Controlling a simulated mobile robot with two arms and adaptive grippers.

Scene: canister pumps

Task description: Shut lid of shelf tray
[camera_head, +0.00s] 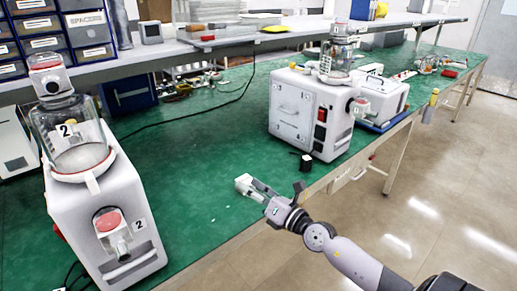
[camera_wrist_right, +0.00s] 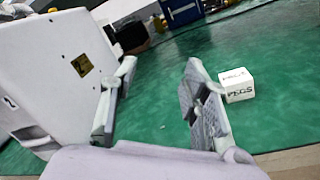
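I cannot pick out with certainty a shelf tray with a lid in either view. The shelf (camera_head: 160,52) above the bench holds a small grey box (camera_head: 151,32) and flat items. My right gripper (camera_head: 268,189) is over the green bench near its front edge. In the right wrist view its two fingers (camera_wrist_right: 158,105) stand wide apart with nothing between them. A white cube marked PEGS (camera_wrist_right: 236,85) lies just past the right-hand finger; it also shows at the gripper's tip in the head view (camera_head: 244,183). My left gripper is out of view.
A white canister pump marked 2 (camera_head: 105,215) stands at the left. Another white pump (camera_head: 310,115) stands at the right, with a small black object (camera_head: 306,162) before it. A dark cable crosses the green bench (camera_head: 205,150), whose middle is mostly clear.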

